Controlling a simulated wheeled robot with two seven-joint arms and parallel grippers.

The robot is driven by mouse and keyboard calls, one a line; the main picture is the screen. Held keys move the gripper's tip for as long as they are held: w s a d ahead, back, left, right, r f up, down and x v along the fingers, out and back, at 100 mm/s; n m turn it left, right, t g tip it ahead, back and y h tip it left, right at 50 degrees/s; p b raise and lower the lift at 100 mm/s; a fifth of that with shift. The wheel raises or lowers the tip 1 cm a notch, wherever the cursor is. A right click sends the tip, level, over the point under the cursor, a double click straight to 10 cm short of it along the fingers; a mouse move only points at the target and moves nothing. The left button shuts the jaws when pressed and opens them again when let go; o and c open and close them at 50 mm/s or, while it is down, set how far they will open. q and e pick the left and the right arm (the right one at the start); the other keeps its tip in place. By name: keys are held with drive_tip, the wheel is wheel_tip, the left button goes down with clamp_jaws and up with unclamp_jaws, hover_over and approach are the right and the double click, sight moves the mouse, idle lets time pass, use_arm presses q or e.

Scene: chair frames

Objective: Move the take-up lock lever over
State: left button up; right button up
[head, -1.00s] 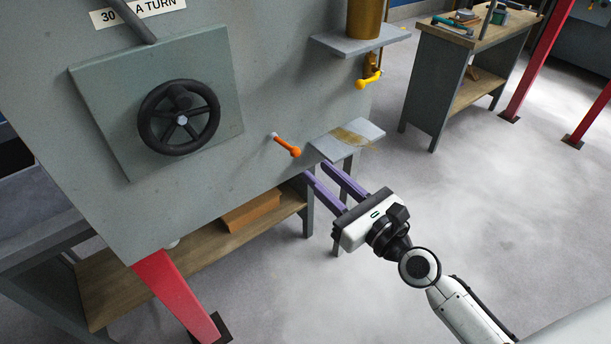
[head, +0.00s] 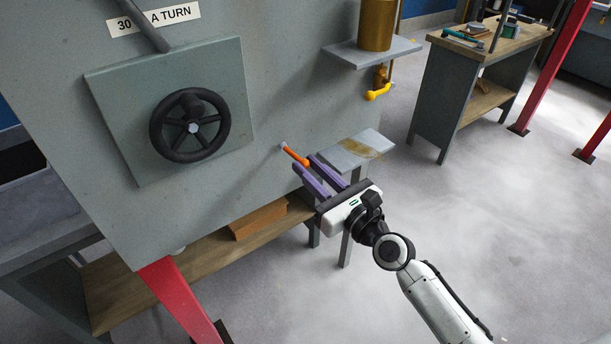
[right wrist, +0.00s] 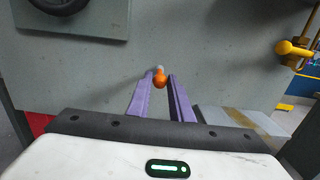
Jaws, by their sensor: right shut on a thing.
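The orange lever (head: 296,156) sticks out from the lower right of the grey upright panel, its tip pointing down and to the right. My right gripper (head: 310,173) has its two purple fingers on either side of the lever's end and is shut on it. In the right wrist view the orange end of the lever (right wrist: 160,79) shows between the fingertips (right wrist: 160,82), close to the panel. My left gripper is in neither view now.
A black handwheel (head: 190,125) sits on a raised plate left of the lever. A small stained shelf (head: 360,150) is just right of my fingers. A higher shelf (head: 375,52) bears a brass cylinder (head: 377,22), with a yellow handle (head: 378,92) below. Open floor lies to the right.

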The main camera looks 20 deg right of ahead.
drive_tip(key=shift+f+b, duration=0.6)
drive_tip(key=shift+f, duration=0.6)
drive_tip(key=shift+f, duration=0.15)
drive_tip(key=shift+w+a+f+b, duration=0.1)
drive_tip(key=shift+w+f+b, duration=0.05)
drive_tip(key=shift+f+b, duration=0.45)
drive_tip(key=shift+w+f+b, duration=0.15)
drive_tip(key=shift+f+b, duration=0.3)
drive_tip(key=shift+b, duration=0.1)
drive_tip(key=shift+w+a+f+b, duration=0.25)
drive_tip(key=shift+w+f+b, duration=0.45)
drive_tip(key=shift+f+b, duration=0.35)
